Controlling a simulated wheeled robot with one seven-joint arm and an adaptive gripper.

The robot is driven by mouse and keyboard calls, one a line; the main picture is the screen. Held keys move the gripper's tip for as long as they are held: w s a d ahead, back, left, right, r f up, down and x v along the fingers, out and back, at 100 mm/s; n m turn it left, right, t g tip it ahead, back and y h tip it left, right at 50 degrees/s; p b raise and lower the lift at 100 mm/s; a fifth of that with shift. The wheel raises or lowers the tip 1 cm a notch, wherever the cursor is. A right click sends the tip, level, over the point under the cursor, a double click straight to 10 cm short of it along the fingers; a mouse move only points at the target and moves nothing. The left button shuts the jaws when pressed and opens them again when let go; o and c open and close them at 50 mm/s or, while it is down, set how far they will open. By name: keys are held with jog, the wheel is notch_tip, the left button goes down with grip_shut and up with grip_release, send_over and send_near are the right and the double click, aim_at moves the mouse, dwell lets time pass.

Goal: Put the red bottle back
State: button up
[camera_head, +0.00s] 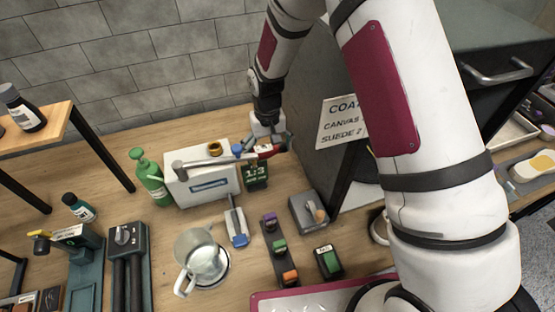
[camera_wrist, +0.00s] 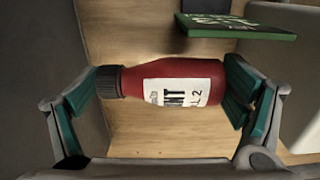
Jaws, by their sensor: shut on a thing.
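The red bottle (camera_wrist: 160,82) has a black cap and a white label, and in the wrist view it lies sideways between my fingers. My gripper (camera_wrist: 165,100) is shut on it, with one teal finger at the cap end and the other at the base end. In the head view, my gripper (camera_head: 268,140) holds the red bottle (camera_head: 266,151) at the back of the bench, near the 1:3 sign. Only a small part of the bottle shows there. I cannot tell from these views whether it touches the bench.
A white box (camera_head: 205,187) and a green bottle (camera_head: 151,178) stand left of my gripper. The green 1:3 sign (camera_head: 256,175) is close in front. A dark cabinet with a white notice (camera_head: 342,122) stands to the right. A metal pitcher (camera_head: 202,259) is nearer the front.

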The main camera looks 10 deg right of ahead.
aim_at(269, 169)
jog(key=shift+f+p, duration=0.35)
jog(key=shift+f, duration=2.45)
jog(key=o, duration=0.9)
jog(key=shift+f, duration=0.15)
jog(key=shift+o, duration=0.8)
